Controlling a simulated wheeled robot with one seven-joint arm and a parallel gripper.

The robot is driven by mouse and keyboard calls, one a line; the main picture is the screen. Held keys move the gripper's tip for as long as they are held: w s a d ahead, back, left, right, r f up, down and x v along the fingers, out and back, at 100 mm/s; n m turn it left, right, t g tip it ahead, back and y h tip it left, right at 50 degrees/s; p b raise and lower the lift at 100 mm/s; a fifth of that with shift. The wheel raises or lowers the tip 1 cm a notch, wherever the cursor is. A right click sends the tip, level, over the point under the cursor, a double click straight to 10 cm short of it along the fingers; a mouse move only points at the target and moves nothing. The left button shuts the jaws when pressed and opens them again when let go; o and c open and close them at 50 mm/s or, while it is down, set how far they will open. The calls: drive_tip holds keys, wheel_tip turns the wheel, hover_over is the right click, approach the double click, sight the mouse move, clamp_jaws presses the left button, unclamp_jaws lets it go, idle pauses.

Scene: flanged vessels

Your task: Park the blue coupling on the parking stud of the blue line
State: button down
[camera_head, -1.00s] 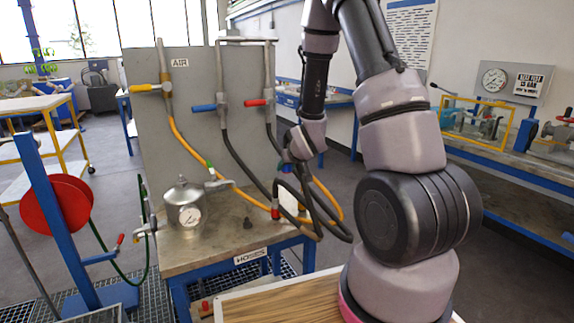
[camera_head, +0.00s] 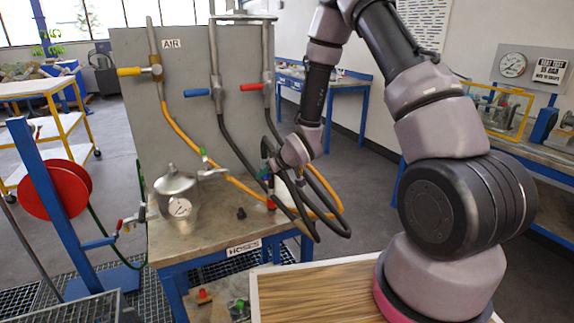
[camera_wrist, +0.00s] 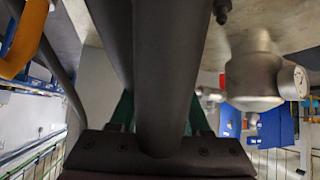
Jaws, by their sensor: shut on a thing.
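My gripper (camera_head: 270,165) is in the head view above the right part of the hose bench, among looping hoses. It is shut on the blue coupling (camera_head: 263,174), which shows only as a small blue patch at the jaws. In the wrist view, thick dark hose (camera_wrist: 165,80) runs between the jaws and hides the coupling. A dark hose (camera_head: 228,138) hangs from the pipe with the blue valve handle (camera_head: 197,92). A small black stud-like piece (camera_head: 241,213) stands on the bench top, left of and below my gripper. I cannot tell which line it serves.
A metal vessel with a gauge (camera_head: 177,197) stands on the bench's left part. A red coupling (camera_head: 271,201) is just below my gripper. An orange hose (camera_head: 190,143) crosses behind. A red hose reel (camera_head: 55,190) stands left. Bare bench top (camera_head: 215,228) lies in front.

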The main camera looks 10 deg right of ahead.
sight(242, 209)
drive_tip(key=s+a+f+n, duration=0.1)
drive_tip(key=a, duration=0.2)
drive_tip(key=a+f+g+y, duration=0.1)
drive_tip(key=a, duration=0.2)
drive_tip(key=s+a+n+y, duration=0.1)
drive_tip(key=a, duration=0.2)
drive_tip(key=shift+s+a+f+n, duration=0.1)
drive_tip(key=shift+s+f+n, duration=0.2)
drive_tip(key=shift+f, duration=0.1)
drive_tip(key=shift+f, duration=0.1)
drive_tip(key=shift+f, duration=2.6)
drive_tip(key=shift+f, duration=0.1)
drive_tip(key=shift+f, duration=0.55)
drive_tip(key=shift+f, duration=0.25)
